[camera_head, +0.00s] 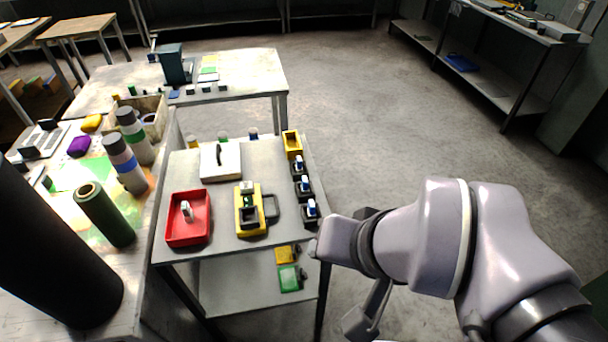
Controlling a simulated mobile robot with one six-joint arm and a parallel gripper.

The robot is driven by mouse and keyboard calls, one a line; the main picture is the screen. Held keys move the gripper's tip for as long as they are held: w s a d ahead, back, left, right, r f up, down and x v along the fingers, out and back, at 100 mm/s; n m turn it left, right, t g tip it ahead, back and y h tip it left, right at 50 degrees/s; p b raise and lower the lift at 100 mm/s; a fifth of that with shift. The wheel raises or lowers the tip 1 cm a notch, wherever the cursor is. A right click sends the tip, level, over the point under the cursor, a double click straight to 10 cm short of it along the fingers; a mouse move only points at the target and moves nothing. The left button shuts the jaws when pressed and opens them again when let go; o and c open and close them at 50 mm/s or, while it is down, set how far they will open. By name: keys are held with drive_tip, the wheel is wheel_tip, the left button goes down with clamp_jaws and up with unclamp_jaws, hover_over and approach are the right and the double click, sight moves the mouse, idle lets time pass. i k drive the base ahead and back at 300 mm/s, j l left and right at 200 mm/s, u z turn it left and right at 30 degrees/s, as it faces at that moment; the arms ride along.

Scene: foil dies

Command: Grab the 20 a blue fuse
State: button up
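Several small blue-and-white pieces, which look like fuses, stand in black holders along the right edge of the grey cart. They are the front piece (312,208), the middle piece (305,186) and the back piece (298,160). Another small blue piece (254,134) is at the cart's back edge. Ratings are too small to read, so I cannot tell which is the 20 A one. My arm comes in from the right. A slim grey part at its end, perhaps my gripper (364,318), hangs right of the cart, apart from these pieces. Its fingers cannot be made out.
The cart top (215,250) also bears a red tray (174,232) with a pale piece, a yellow-and-black device (256,228), a white box (233,168) and a yellow bin (291,137). A cluttered bench with tall cylinders (100,216) stands left. Open floor lies right.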

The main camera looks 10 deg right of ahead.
sight(299, 168)
drive_tip(key=l+z, duration=0.15)
drive_tip(key=z, duration=0.25)
drive_tip(key=i+l+z, duration=0.1)
drive_tip(key=z, duration=0.3)
drive_tip(key=l+z, duration=0.15)
drive_tip(key=z, duration=0.2)
drive_tip(key=i+l+u, duration=0.2)
drive_tip(key=i, duration=0.3)
drive_tip(key=i+l+u, duration=0.25)
drive_tip(key=i, duration=0.2)
drive_tip(key=i+j+u, duration=0.1)
drive_tip(key=u, duration=0.4)
drive_tip(key=i+u, duration=0.3)
drive_tip(key=u, duration=0.2)
drive_tip(key=i+l+u, duration=0.15)
drive_tip(key=u, duration=0.3)
drive_tip(key=i+l+u, duration=0.2)
drive_tip(key=u, duration=0.3)
drive_tip(key=i, duration=0.05)
